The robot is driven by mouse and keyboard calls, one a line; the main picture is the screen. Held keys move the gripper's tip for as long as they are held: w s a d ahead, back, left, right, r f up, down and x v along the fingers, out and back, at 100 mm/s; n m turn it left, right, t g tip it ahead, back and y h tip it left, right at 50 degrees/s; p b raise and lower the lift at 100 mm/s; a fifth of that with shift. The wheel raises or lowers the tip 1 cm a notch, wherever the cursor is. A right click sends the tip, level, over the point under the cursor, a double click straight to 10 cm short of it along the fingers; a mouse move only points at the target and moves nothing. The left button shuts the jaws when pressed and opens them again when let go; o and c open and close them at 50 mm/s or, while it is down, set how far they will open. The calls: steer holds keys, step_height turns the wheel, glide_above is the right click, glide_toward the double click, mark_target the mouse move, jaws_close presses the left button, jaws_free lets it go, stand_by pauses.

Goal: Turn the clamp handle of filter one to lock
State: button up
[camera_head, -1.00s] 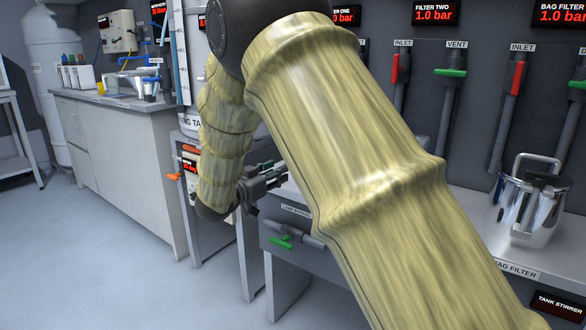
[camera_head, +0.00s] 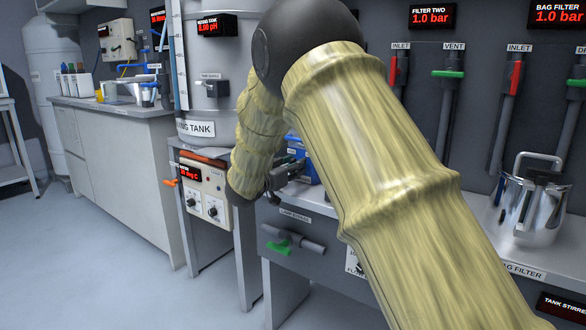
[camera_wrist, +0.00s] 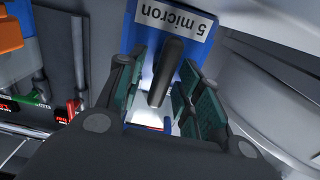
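In the wrist view a dark rounded handle (camera_wrist: 168,65) stands in front of a blue block (camera_wrist: 129,28) labelled "5 micron". I take it to be the clamp handle of filter one, though no filter one label shows. My gripper (camera_wrist: 160,85) is open, with its teal-padded fingers on either side of the handle and gaps visible. Whether a finger touches it I cannot tell. In the head view my gripper (camera_head: 287,172) is at the blue block (camera_head: 308,172), partly hidden by my arm, which also covers the filter one area.
The filter two display (camera_head: 433,16), red inlet valve (camera_head: 399,70) and green vent valve (camera_head: 449,73) are on the back wall. A steel bag filter pot (camera_head: 530,210) stands on the right bench. A green-handled drain valve (camera_head: 280,247) sits below. A control box (camera_head: 203,190) is left.

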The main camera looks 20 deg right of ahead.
jaws_close()
